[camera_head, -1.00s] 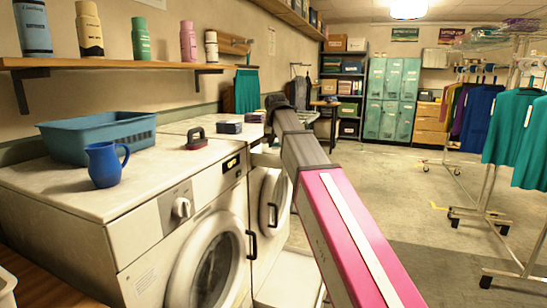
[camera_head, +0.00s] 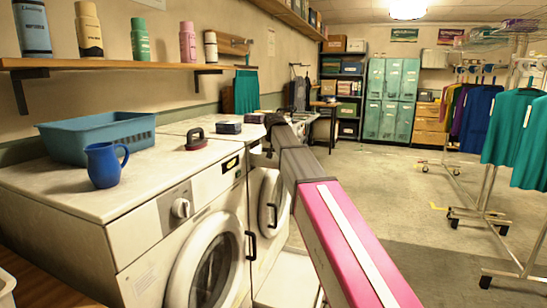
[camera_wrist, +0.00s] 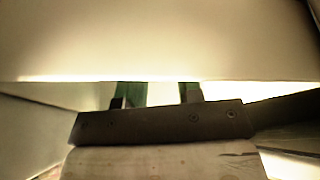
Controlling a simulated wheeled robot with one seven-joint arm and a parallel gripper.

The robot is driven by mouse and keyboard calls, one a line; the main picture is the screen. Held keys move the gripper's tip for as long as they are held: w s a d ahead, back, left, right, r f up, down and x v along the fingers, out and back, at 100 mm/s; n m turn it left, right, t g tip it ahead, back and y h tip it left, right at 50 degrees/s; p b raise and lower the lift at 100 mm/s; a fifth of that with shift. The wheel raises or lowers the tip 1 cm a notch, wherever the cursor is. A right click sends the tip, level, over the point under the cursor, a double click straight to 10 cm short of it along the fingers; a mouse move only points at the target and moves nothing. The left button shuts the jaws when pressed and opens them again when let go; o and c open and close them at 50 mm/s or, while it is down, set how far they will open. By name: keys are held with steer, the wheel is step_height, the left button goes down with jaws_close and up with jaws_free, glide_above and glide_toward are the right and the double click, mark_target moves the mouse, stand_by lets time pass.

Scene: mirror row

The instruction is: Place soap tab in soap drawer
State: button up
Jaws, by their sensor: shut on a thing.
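My gripper (camera_wrist: 155,92) shows in the wrist view as two dark and green fingers set apart, beyond a dark crossbar. A pale panel (camera_wrist: 160,40) hides the fingertips and whatever is between them, so I cannot identify the held thing. In the head view, my arm reaches to the second washer (camera_head: 268,192), and its end is bent down by the machine's upper front; the fingers are hidden there. A pale part (camera_head: 262,160) juts out beside my arm; I cannot tell whether it is the soap drawer. I cannot make out the soap tab in either view.
The near washer (camera_head: 150,235) carries a blue basin (camera_head: 95,138), a blue jug (camera_head: 103,167) and a dark red-handled brush (camera_head: 196,140). A dark box (camera_head: 228,127) lies farther along. A bottle shelf (camera_head: 120,63) hangs above. Clothes racks (camera_head: 485,200) stand right; floor between is open.

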steer(key=shift+f, duration=0.15)
steer(key=o, duration=0.9)
steer(key=v, duration=1.2)
